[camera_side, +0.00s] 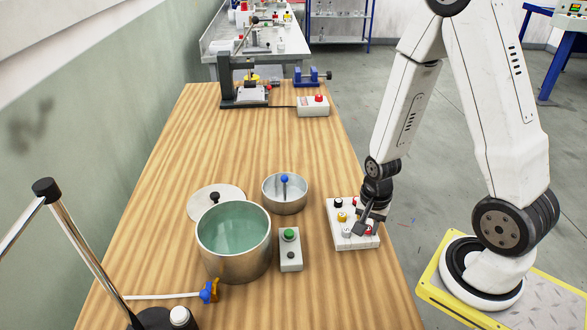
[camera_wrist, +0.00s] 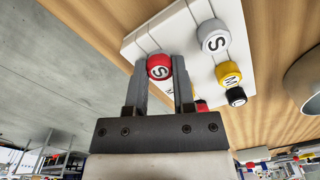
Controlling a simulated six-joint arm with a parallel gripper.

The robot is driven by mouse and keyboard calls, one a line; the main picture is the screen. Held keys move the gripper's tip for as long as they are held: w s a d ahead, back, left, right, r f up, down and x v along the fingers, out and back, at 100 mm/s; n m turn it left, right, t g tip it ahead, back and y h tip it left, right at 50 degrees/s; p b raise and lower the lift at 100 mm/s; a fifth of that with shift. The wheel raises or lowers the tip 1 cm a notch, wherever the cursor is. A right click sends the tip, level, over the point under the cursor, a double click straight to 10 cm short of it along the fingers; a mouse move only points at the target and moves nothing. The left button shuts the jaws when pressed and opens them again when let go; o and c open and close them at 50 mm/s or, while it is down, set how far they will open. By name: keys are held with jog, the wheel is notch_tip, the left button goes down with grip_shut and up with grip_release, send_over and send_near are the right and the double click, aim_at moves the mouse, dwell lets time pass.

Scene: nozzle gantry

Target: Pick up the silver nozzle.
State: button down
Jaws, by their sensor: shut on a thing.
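The silver nozzle, a grey cap with a white top marked S (camera_wrist: 213,37), stands in the white rack (camera_wrist: 150,30), outside my fingers to their right in the wrist view. In the side view the silver nozzle (camera_side: 346,232) is at the rack's near left. My gripper (camera_wrist: 160,62) is shut on a red nozzle (camera_wrist: 159,68), also marked S, at the rack's near right. In the side view my gripper (camera_side: 362,226) points down at the rack, and its fingers partly cover that red nozzle. I cannot tell whether the red nozzle is lifted.
A yellow nozzle (camera_wrist: 228,75) and a black nozzle (camera_wrist: 236,97) stand in line with the silver one. Another red cap (camera_wrist: 202,105) shows partly behind my right finger. A button box (camera_side: 290,255), a steel pot (camera_side: 234,262) and a small bowl (camera_side: 285,203) stand left of the rack.

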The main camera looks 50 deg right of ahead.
jog(key=shift+r, duration=0.15)
notch_tip(320, 180, up, 10)
dwell(1.1)
dwell(0.7)
jog(key=shift+r, duration=1.35)
jog(key=shift+w, duration=0.1)
jog(key=w+a, duration=0.2)
jog(key=w, duration=0.9)
jog(key=w+a+f, duration=0.1)
jog(key=w+a, duration=0.1)
jog(key=w, duration=0.8)
jog(key=shift+w, duration=0.4)
jog(key=shift+a+f, duration=0.1)
jog(key=shift+f, duration=0.2)
